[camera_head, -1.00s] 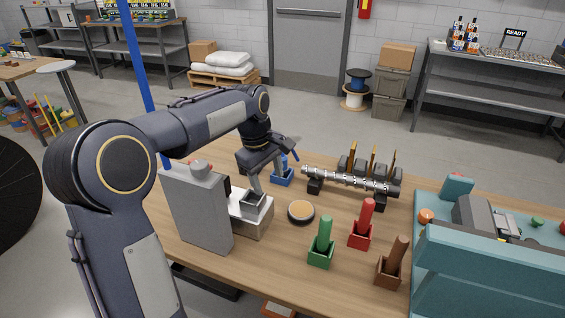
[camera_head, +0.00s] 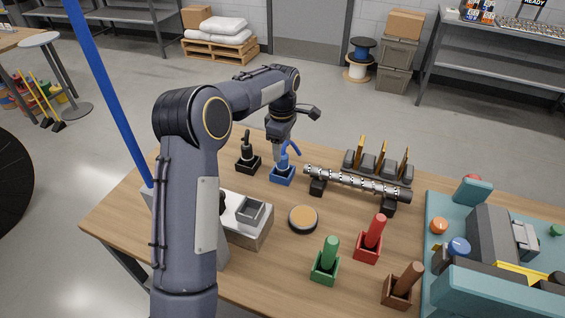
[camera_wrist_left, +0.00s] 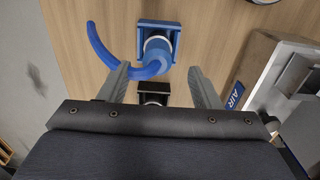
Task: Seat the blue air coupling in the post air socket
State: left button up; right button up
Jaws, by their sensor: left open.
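The blue air coupling (camera_head: 284,163) stands in a small blue holder (camera_head: 282,177) on the bench, left of the metal shaft. In the left wrist view, the coupling (camera_wrist_left: 156,55) has a curved blue hose and its blue holder (camera_wrist_left: 172,27) lies beyond it. My left gripper (camera_head: 279,155) is down beside the coupling. In the wrist view its fingers (camera_wrist_left: 160,70) are apart, with the coupling between and just ahead of their tips; I see no grip on it. A pale box with a blue AIR label (camera_wrist_left: 235,96) is at right; its socket opening is unclear. My right gripper is out of view.
A black coupling in a black holder (camera_head: 247,164) stands close left of the blue one. The shaft on its stands (camera_head: 355,184), an orange-topped puck (camera_head: 303,219), and green (camera_head: 325,265), red (camera_head: 369,245) and brown (camera_head: 402,287) holders occupy the bench. A teal fixture (camera_head: 480,290) is at right.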

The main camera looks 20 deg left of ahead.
aim_at(283, 154)
pick_arm(q)
jog(key=f, duration=0.2)
jog(key=f+p, duration=0.1)
jog(key=f, duration=0.1)
jog(key=shift+w, duration=0.2)
jog(key=shift+f, duration=0.5)
jog(key=c, duration=1.1)
